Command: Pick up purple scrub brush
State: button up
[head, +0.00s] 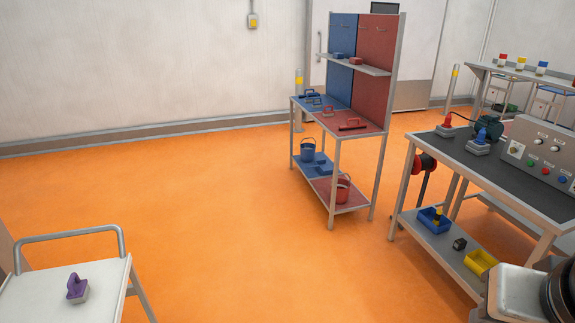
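The purple scrub brush (76,288) stands on the white top of a small cart (35,302) at the lower left of the head view. It has a purple handle on top and a pale base, and nothing touches it from above. My gripper is not in view. A part of what looks like my own arm shows at the lower right corner, far from the brush.
The cart has a grey rail (70,235) along its far side. A blue and red tool stand (338,145) is at the centre back. A dark-topped workbench (490,165) with a control box is on the right. The orange floor (220,210) between them is clear.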

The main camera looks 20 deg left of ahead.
aim_at(78, 289)
jog(key=i+j+u, duration=0.2)
jog(key=i+u, duration=0.25)
jog(key=i+j+u, duration=0.1)
jog(key=i+u, duration=0.15)
jog(key=u, duration=0.2)
jog(key=i+u, duration=1.05)
jog(key=u, duration=0.25)
jog(key=i+l+u, duration=0.2)
jog(key=u, duration=0.25)
jog(key=i+u, duration=0.2)
jog(key=u, duration=0.25)
jog(key=i+u, duration=0.25)
jog(key=u, duration=0.2)
jog(key=i+u, duration=0.2)
jog(key=u, duration=0.2)
